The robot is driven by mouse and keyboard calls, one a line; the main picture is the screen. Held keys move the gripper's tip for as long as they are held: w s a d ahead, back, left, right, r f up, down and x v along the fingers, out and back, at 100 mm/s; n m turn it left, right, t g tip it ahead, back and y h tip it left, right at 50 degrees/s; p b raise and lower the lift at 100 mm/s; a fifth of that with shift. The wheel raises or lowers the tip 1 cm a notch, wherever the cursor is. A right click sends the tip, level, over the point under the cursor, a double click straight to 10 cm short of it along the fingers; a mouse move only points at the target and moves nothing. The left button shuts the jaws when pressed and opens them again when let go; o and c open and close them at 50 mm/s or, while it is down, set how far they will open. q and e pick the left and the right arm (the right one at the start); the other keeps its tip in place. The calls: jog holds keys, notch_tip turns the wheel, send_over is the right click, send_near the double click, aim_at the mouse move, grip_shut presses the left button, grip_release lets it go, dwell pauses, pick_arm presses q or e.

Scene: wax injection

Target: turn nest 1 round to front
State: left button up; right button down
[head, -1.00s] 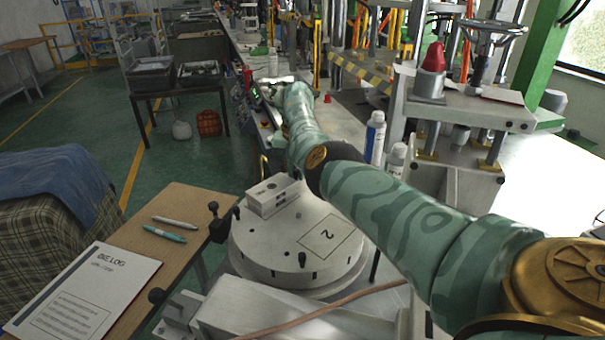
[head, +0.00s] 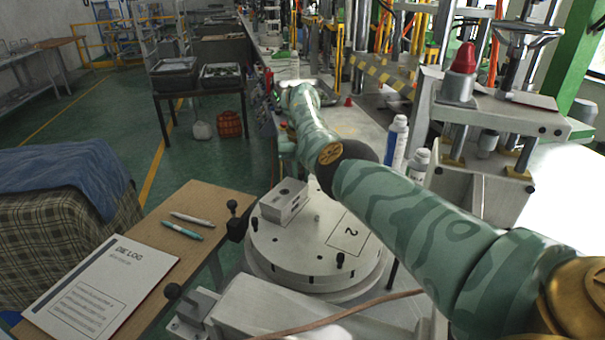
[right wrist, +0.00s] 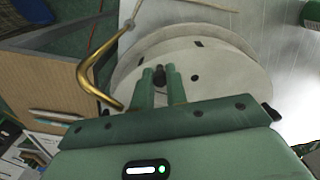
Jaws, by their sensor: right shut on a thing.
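The round white turntable (head: 300,246) stands at the lower middle of the head view. Its front right bears a plate marked "2" (head: 352,226), and a grey block with a hole (head: 284,204) sits at its back left. No "1" marking shows. A black peg (head: 340,259) stands near its front edge. My right arm reaches over the turntable's right and far side, and its fingertips are hidden in the head view. In the right wrist view, my right gripper (right wrist: 160,80) is shut on a black peg (right wrist: 159,72) at the turntable's rim. My left gripper is not in view.
A wooden table with a log sheet (head: 100,285) and two pens (head: 182,230) is at left. A black knob (head: 233,207) stands beside the turntable. White bottles (head: 396,140) and the press (head: 470,120) are at right. A curved brass rod (right wrist: 92,80) runs close to my right gripper.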

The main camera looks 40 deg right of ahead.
dwell(0.3)
jog(key=c, duration=1.4)
grip_release()
